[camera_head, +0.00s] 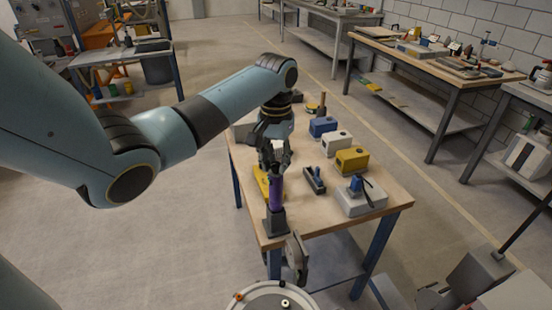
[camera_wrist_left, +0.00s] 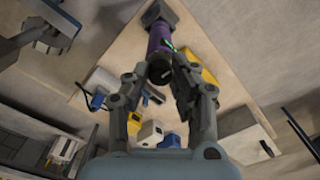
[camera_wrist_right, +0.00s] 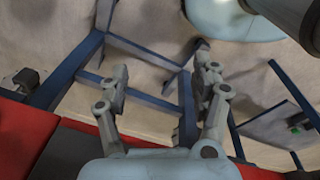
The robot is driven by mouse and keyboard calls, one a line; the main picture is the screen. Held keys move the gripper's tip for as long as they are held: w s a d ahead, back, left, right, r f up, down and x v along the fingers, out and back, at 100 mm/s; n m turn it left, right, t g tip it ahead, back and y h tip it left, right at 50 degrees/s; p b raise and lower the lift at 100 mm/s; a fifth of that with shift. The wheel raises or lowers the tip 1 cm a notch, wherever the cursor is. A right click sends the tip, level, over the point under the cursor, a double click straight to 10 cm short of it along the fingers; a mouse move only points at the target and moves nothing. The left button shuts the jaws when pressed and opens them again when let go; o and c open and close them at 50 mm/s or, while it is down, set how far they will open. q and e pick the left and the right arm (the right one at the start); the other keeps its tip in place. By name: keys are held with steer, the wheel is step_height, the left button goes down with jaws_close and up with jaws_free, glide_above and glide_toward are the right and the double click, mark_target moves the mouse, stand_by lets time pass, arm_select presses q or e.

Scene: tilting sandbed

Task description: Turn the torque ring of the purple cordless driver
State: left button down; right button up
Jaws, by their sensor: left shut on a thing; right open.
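The purple cordless driver (camera_head: 276,194) stands with its dark base (camera_head: 276,222) on the near end of the wooden workbench. My left gripper (camera_head: 273,158) comes down from above and is shut around the upper end of the driver. In the left wrist view the purple body (camera_wrist_left: 159,38) leads to a dark ringed end (camera_wrist_left: 159,68) between the fingertips (camera_wrist_left: 158,79). The fingers partly hide the torque ring, so its markings cannot be read. My right gripper (camera_wrist_right: 162,62) is open and empty, with the bench's blue legs behind it.
On the bench (camera_head: 324,222), a yellow item (camera_head: 261,182) lies beside the driver. A dark holder (camera_head: 314,180), a white box with a blue clamp (camera_head: 361,197), and yellow (camera_head: 352,160), white (camera_head: 336,143) and blue (camera_head: 322,127) blocks stand to the right.

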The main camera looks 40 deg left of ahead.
mark_target(276, 164)
arm_select(q)
steer(key=n, duration=0.4)
steer(key=shift+n, duration=0.3)
stand_by(0.3)
steer(key=c, duration=1.1)
jaws_free()
step_height(276, 164, up, 12)
